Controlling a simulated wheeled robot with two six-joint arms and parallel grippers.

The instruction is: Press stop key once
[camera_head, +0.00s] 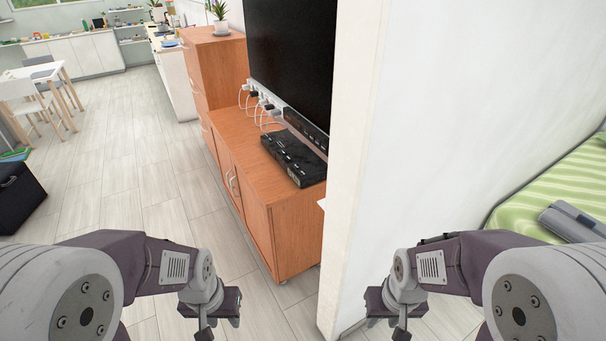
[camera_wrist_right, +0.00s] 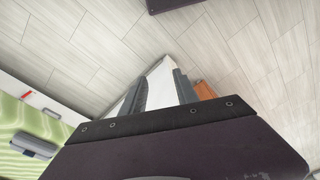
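No key marked stop can be made out in either view. A black flat box-shaped device (camera_head: 296,157), perhaps a media player, lies on the wooden cabinet (camera_head: 257,190) below a large dark screen (camera_head: 290,60); its key markings are too small to read. My left gripper (camera_head: 204,333) is low in the head view, in front of the cabinet and apart from it. My right gripper (camera_head: 401,333) is low, in front of the white wall end. In the right wrist view its two fingers (camera_wrist_right: 160,84) stand apart with nothing between them.
A white wall (camera_head: 430,120) juts out between the cabinet and a green striped bed (camera_head: 560,190) on the right. White cables and plugs (camera_head: 262,105) hang behind the device. A black box (camera_head: 18,195) stands at the left. The floor left of the cabinet is clear.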

